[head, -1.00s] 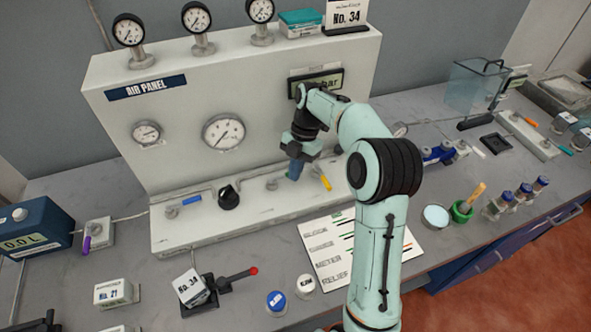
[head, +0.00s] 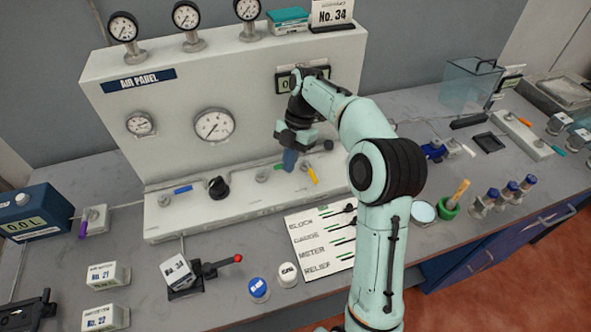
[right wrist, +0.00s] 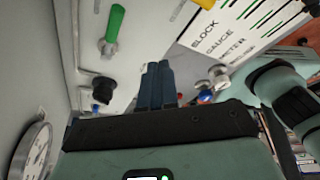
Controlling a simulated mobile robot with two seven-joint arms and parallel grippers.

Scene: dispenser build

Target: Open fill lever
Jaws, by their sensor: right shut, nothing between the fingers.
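The air panel (head: 100,105) carries a row of valves on its lower ledge: a blue lever (head: 183,189), a black knob (head: 218,188), a grey valve body (head: 262,175) and a yellow lever (head: 312,176). A green lever (right wrist: 114,24) shows in the right wrist view; in the head view my gripper probably hides it. I cannot read which lever is marked fill. My right gripper (head: 289,160) is shut and empty, its blue fingers pointing down over the ledge between the grey valve and the yellow lever. In the wrist view its fingertips (right wrist: 157,70) look apart from the green lever.
Gauges, including a large dial (head: 214,126), line the panel's upright face. A display (head: 287,84) is partly behind my arm. A label card (head: 310,245), white and blue caps (head: 259,290) and a red-tipped lever (head: 237,259) lie in front. A green cup (head: 449,207) stands right.

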